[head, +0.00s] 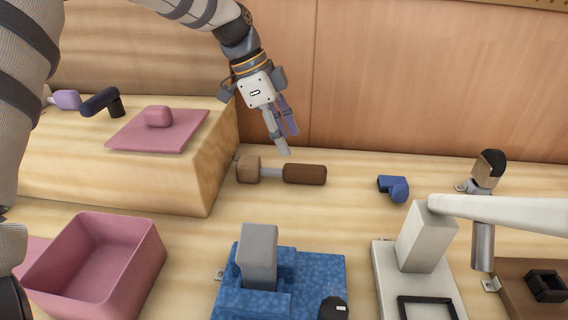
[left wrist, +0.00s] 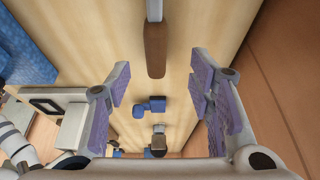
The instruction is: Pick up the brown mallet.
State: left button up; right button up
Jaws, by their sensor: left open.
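The brown mallet (head: 305,174) lies flat on the wooden table near the back wall. It has a lighter brown block head at its left, a short grey shaft and a dark brown handle at its right. In the left wrist view the handle (left wrist: 155,50) and part of the shaft show between the fingers, toward the top; the head is out of that view. My left gripper (head: 286,142) is open and empty, just above and behind the mallet, with its fingers pointing down; its two fingers also show in the left wrist view (left wrist: 160,80). My right gripper is not in view.
A blue elbow-shaped piece (head: 393,187) lies right of the mallet. A raised wooden block (head: 110,175) stands at left. A pink crate (head: 140,270), a blue fixture (head: 315,275) and a white stand (head: 428,235) with a bar stand in front. The wall is close behind.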

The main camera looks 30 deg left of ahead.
aim_at(295, 165)
pick_arm(q)
jog(key=x, duration=0.8)
jog(key=shift+s+f, duration=0.35)
grip_shut()
